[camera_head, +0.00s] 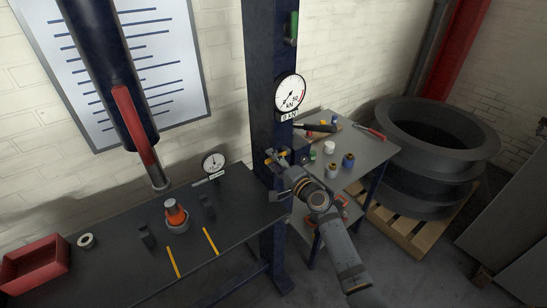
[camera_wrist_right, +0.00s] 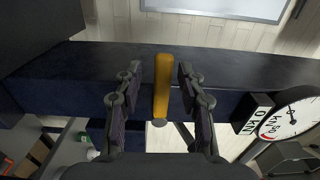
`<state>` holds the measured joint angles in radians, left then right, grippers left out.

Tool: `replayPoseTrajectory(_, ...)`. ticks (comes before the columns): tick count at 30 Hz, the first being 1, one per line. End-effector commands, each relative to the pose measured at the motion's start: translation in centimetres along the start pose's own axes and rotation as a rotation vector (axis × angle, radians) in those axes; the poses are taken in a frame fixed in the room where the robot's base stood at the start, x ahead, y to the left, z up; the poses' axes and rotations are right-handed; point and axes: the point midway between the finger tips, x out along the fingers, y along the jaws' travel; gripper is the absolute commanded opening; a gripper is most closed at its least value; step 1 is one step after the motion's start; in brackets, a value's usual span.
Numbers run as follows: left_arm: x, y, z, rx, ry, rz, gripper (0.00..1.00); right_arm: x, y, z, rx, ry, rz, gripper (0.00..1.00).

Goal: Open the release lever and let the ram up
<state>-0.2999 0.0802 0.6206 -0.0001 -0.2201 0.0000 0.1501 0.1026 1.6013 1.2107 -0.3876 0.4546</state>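The yellow release lever (camera_wrist_right: 161,88) stands out from the dark blue press column in the right wrist view. It also shows small on the column in the head view (camera_head: 271,157). My right gripper (camera_wrist_right: 160,72) is open, with one finger on each side of the lever and a gap on both sides; in the head view it is at the column (camera_head: 279,160). The ram (camera_head: 158,177) is a bright rod below a dark cylinder with a red bar (camera_head: 134,122). It is above the bench, near an orange-topped part (camera_head: 175,212). My left gripper is not in view.
A round force gauge (camera_head: 290,92) with a 0 kN label is on the column (camera_head: 262,60). A small dial (camera_head: 213,163), a red bin (camera_head: 35,265) and yellow strips (camera_head: 211,241) are on the bench. A side table (camera_head: 365,150) with tools stands right of the column.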

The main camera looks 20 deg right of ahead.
Motion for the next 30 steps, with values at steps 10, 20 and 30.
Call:
replayPoseTrajectory(10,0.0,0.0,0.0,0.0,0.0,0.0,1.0,-0.1,0.0,0.0,-0.003,0.0,0.0,0.4)
replayPoseTrajectory(20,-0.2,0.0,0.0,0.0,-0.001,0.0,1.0,-1.4,0.0,0.0,-0.005,0.0,0.001,0.4)
replayPoseTrajectory(30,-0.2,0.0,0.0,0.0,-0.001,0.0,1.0,-2.0,0.0,0.0,-0.003,0.0,0.0,0.4)
